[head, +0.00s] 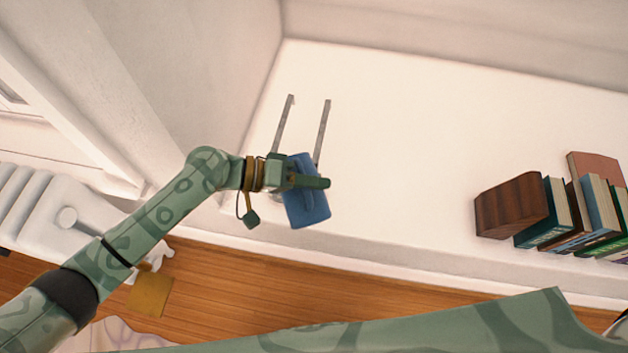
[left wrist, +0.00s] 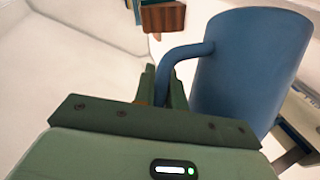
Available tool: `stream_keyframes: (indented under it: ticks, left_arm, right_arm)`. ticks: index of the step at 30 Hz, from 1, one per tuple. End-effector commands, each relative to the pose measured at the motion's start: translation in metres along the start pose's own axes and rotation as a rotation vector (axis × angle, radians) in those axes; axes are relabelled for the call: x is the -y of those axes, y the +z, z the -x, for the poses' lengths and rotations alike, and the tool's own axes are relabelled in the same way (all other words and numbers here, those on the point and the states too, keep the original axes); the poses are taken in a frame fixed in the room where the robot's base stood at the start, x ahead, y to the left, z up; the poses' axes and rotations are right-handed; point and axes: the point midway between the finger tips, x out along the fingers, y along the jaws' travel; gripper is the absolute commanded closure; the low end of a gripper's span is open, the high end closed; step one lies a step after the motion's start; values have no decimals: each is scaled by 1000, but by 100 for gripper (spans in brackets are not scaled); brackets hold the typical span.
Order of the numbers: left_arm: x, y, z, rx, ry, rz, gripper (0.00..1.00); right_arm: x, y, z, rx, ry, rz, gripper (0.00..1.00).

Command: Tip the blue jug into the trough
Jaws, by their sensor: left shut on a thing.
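The blue jug (head: 309,209) is in my left gripper (head: 306,181), over the front part of a white ledge. In the left wrist view the jug (left wrist: 250,65) stands to the right of the fingers (left wrist: 162,85), which are shut on its handle. Its mouth and contents do not show, and I cannot tell how far it is tilted. Two thin grey rails (head: 322,133) lie behind the jug on the ledge; they may be the sides of the trough, but I cannot make out its floor. My right gripper is not in view.
A dark wooden block (head: 511,207) and a row of books (head: 590,210) stand at the right of the ledge (head: 410,150). A wall rises on the left. A white radiator (head: 45,205) stands at lower left. The middle of the ledge is clear.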

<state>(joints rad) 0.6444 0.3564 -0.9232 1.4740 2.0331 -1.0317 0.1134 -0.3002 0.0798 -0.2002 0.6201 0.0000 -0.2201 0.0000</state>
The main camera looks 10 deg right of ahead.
Motion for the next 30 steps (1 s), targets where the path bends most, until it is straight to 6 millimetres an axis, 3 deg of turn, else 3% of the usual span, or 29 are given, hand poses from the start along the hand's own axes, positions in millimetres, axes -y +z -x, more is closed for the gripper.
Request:
stream_keyframes:
  ticks: [30]
  left_arm:
    - [-5,-12,6,14,33,73,100]
  right_arm:
    - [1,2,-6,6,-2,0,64]
